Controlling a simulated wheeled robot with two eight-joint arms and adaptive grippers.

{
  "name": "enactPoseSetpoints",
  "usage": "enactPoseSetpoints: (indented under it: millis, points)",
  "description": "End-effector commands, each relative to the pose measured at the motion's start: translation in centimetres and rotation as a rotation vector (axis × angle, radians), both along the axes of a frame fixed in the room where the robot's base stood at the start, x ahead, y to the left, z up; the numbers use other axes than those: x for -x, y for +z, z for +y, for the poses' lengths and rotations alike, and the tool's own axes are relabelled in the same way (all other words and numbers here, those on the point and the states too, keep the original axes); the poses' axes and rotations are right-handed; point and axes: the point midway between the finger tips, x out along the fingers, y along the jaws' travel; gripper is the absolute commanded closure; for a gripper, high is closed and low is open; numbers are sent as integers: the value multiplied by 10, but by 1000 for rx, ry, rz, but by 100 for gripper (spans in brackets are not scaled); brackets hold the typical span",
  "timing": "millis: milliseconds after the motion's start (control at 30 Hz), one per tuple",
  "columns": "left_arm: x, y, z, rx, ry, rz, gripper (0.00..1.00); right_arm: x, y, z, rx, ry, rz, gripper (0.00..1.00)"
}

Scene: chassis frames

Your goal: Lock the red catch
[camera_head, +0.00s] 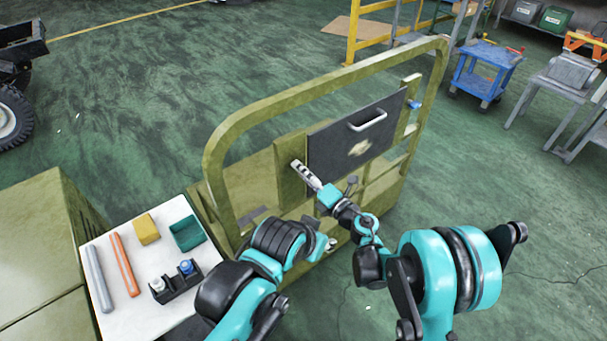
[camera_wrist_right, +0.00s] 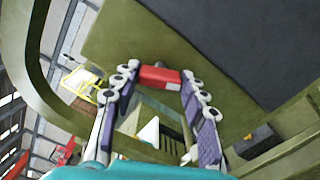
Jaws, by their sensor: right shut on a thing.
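The red catch (camera_wrist_right: 160,77) is a small red block on the olive chassis frame, beside the dark panel. In the right wrist view it sits between the fingertips of my right gripper (camera_wrist_right: 158,80), which are shut on its two sides. In the head view my right gripper (camera_head: 299,168) reaches the olive post left of the dark panel (camera_head: 345,150) and covers the red catch. My left arm bends low in front of the frame; its gripper is hidden.
A blue catch (camera_head: 415,104) shows at the panel's right side. The panel has a white handle (camera_head: 368,121). A white tray (camera_head: 128,262) at left holds rods, a yellow block, a teal bin and a black holder. A curved olive bar (camera_head: 310,88) arches over the panel.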

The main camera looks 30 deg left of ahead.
Motion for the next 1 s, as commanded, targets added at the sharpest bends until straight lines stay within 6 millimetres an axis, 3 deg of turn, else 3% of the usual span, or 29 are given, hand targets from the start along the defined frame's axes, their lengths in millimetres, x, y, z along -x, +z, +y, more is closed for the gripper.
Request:
enactPoseSetpoints:
  millis: [500,1000]
  points:
    - [0,0,0,0,0,0,60,-1,0,0,-138,-1,333,86]
    - [0,-1,0,0,0,0,60,-1,0,0,-170,-1,409,86]
